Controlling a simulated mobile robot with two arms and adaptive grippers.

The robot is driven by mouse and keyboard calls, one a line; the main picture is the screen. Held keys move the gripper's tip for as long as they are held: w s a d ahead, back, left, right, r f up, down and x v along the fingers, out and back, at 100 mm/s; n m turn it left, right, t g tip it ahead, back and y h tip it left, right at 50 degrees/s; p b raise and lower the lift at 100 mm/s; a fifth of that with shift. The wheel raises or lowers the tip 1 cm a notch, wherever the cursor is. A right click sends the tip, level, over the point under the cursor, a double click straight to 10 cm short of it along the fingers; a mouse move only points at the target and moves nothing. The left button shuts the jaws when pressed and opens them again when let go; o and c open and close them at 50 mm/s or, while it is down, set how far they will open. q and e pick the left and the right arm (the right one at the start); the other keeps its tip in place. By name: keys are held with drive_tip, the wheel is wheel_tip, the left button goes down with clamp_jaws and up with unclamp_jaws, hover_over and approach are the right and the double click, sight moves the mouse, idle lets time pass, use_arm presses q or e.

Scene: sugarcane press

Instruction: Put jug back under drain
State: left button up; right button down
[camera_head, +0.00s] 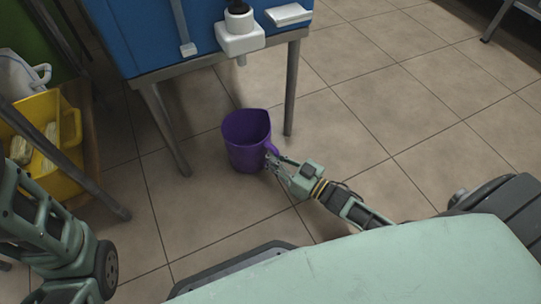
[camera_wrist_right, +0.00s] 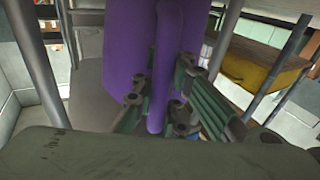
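The purple jug (camera_head: 246,138) is upright in front of the blue press, near the press stand's front legs. My right gripper (camera_head: 271,160) is at the jug's lower right side, on its handle. In the right wrist view the fingers (camera_wrist_right: 158,102) lie on both sides of the jug's handle (camera_wrist_right: 166,60) and look closed on it. I cannot tell whether the jug's base touches the floor. The white drain spout (camera_head: 241,60) sticks out of the press front, above and behind the jug in the picture. My left gripper is out of view; only part of that arm shows.
The blue press (camera_head: 165,35) stands on a metal frame with thin legs (camera_head: 292,90). A yellow crate (camera_head: 68,155) with pale items stands on a shelf at the left. The tiled floor (camera_head: 400,100) is clear to the right.

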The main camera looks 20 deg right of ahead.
sight(270, 146)
drive_tip(key=shift+f+b, duration=0.35)
drive_tip(key=shift+f, duration=0.05)
drive_tip(key=c, duration=1.7)
unclamp_jaws()
wheel_tip(270, 146, up, 10)
